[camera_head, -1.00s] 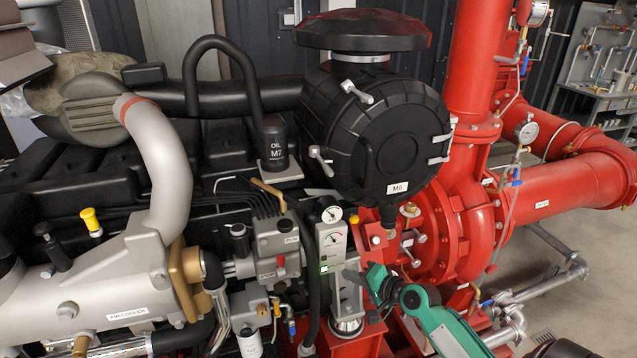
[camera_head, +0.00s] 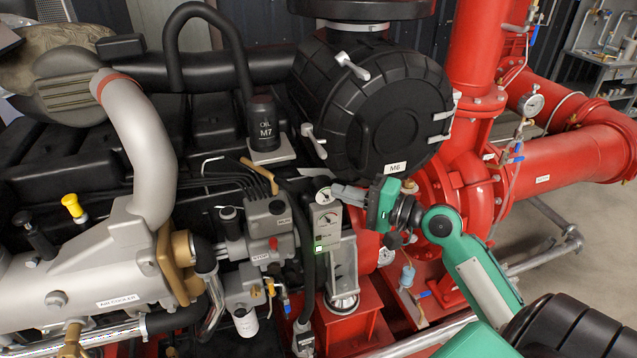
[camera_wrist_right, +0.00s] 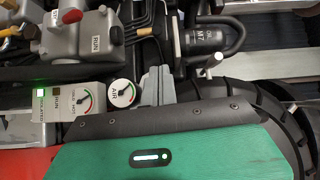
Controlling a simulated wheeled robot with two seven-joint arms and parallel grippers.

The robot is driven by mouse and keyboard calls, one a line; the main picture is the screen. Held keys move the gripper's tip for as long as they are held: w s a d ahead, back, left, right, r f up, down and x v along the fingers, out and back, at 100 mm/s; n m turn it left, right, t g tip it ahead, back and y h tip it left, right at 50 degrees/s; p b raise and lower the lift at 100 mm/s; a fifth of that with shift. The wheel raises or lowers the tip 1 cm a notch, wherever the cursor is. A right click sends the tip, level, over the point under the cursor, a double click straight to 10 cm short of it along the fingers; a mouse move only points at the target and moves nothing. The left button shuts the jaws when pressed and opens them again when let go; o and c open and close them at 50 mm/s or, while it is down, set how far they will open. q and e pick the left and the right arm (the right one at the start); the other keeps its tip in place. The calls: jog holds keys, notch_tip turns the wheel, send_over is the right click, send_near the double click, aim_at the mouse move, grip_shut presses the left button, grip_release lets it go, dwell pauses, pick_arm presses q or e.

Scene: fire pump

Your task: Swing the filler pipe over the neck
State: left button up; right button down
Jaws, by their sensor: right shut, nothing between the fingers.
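A black hooped pipe (camera_head: 207,20) arches down to a black cylinder (camera_head: 263,125) marked OIL M7; I cannot tell for certain that this is the filler pipe. The cylinder also shows in the wrist view (camera_wrist_right: 205,42), with the curved pipe (camera_wrist_right: 238,32) beside it. No thing is plainly marked as the neck. My right gripper (camera_head: 338,191) is shut and empty, in front of the lower edge of the M6 drum and near the round gauge. Its grey fingers (camera_wrist_right: 156,82) show in the wrist view, below the OIL M7 cylinder. My left gripper is not in view.
The black M6 drum (camera_head: 370,105) stands behind my right gripper. A gauge panel (camera_head: 325,222) and a grey unit marked STOP (camera_head: 270,235) are to its left. Red pump pipes (camera_head: 560,165) fill the right. Open floor (camera_head: 560,270) shows at the lower right.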

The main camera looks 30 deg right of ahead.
jog(key=p+x, duration=0.3)
jog(key=x, duration=0.6)
jog(key=shift+w+a+p, duration=0.15)
jog(key=shift+w+p, duration=0.15)
jog(key=shift+p, duration=0.1)
